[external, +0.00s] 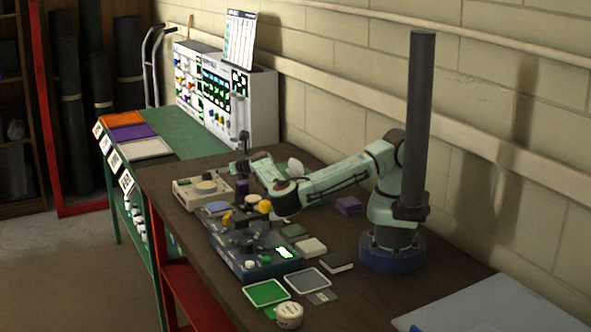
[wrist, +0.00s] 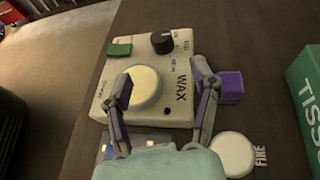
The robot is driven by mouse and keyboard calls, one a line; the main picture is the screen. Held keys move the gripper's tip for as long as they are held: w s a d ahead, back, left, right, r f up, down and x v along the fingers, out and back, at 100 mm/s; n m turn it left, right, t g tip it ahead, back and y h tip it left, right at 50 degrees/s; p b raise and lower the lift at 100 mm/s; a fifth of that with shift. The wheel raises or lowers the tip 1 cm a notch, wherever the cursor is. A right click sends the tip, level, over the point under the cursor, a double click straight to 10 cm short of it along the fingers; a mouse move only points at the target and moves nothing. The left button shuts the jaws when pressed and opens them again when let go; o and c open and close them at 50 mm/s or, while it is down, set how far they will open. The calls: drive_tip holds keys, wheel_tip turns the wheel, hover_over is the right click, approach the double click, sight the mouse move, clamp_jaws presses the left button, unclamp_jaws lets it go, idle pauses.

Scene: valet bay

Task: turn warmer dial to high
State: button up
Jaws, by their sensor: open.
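The wax warmer (wrist: 178,118) is a cream box marked WAX, with a round pale pot or lid (wrist: 146,86), a green patch and a black dial (wrist: 162,42) at its far edge. Small markings beside the dial are too small to read, so its setting is unclear. In the external view the warmer (external: 186,197) sits near the table's far end. My gripper (wrist: 163,72) is open over the warmer. Its two fingers flank the round pot in the picture, and the dial lies beyond the fingertips, apart from them.
A purple block (wrist: 230,87) stands right of the warmer, near a white round tin (wrist: 234,153) marked FINE. A green tissue box (wrist: 303,92) is at the far right. A dark blue device with knobs (external: 258,262) stands nearer the external camera.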

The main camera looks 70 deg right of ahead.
drive_tip(key=shift+s+a, duration=0.1)
drive_tip(key=shift+s, duration=0.05)
drive_tip(key=shift+a, duration=0.15)
drive_tip(key=w+a+n+y, duration=0.2)
drive_tip(key=w+a+f+n+t+y, duration=0.1)
drive_tip(key=n+y, duration=0.1)
drive_tip(key=shift+w+a+f, duration=0.2)
drive_tip(key=shift+w+a, duration=0.15)
drive_tip(key=shift+w+d+f+n+t+y, duration=0.15)
drive_tip(key=shift+w+d+n+t+y, duration=0.1)
drive_tip(key=shift+d, duration=0.2)
drive_tip(key=shift+w+d+f+n+t+y, duration=0.15)
drive_tip(key=shift+d+n, duration=0.1)
drive_tip(key=shift+d, duration=0.15)
drive_tip(key=m+h, duration=0.1)
approach(208, 172)
drive_tip(key=x, duration=0.4)
drive_tip(key=shift+w, duration=0.1)
drive_tip(key=shift+x, duration=3.2)
drive_tip(key=shift+f, duration=0.1)
drive_tip(key=shift+a+m, duration=0.1)
drive_tip(key=shift+m, duration=0.2)
clamp_jaws()
